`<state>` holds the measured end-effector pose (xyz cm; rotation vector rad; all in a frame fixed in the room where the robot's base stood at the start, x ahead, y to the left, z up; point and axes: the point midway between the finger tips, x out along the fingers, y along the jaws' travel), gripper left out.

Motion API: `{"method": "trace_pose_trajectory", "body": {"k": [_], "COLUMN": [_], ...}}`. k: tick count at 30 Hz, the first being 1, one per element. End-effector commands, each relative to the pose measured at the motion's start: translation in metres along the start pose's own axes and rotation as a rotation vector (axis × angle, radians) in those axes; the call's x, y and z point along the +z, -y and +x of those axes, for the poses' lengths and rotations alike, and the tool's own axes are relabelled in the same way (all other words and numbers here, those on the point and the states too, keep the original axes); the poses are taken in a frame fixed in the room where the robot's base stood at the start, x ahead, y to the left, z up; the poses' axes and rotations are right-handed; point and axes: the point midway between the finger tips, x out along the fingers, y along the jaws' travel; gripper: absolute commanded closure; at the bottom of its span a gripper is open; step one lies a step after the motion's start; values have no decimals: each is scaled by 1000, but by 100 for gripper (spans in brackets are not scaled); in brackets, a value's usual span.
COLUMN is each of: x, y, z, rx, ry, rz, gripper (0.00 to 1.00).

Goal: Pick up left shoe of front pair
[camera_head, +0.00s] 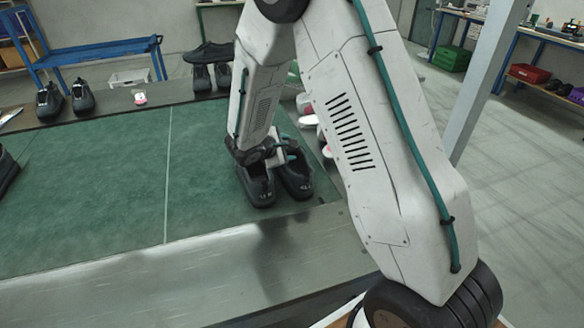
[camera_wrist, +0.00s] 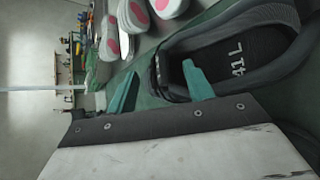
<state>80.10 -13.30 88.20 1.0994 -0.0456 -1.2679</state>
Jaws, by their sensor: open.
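The front pair of dark shoes stands on the green mat beneath my arm in the head view: one shoe (camera_head: 258,190) at left and one (camera_head: 297,183) at right. In the wrist view a dark shoe (camera_wrist: 225,62) marked "41 L" inside fills the upper right. My gripper (camera_wrist: 160,72) is open. One teal finger overlaps the shoe's opening and the other shows outside its edge, with the rim between them. I cannot tell whether either finger touches. In the head view my gripper (camera_head: 287,150) is over the pair, partly hidden by my arm.
White and pink soles (camera_wrist: 140,15) lie beyond the shoe. More shoes (camera_head: 208,60) are stacked at the back. A metal table edge (camera_head: 190,262) runs in front. The mat's middle is clear.

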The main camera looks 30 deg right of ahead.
Motion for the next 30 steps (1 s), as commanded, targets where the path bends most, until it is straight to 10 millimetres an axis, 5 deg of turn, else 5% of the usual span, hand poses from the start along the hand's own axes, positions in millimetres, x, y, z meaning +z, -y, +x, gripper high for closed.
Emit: {"method": "trace_pose_trajectory", "body": {"k": [6,14,20,30], "x": [-1,-2,-2,-1], "y": [2,1,1,1], "z": [33,37,37,36], "rx": [-2,0,0,0], "ry": [3,1,1,1], "rz": [0,1,1,1], "gripper": [48,48,100,100]}}
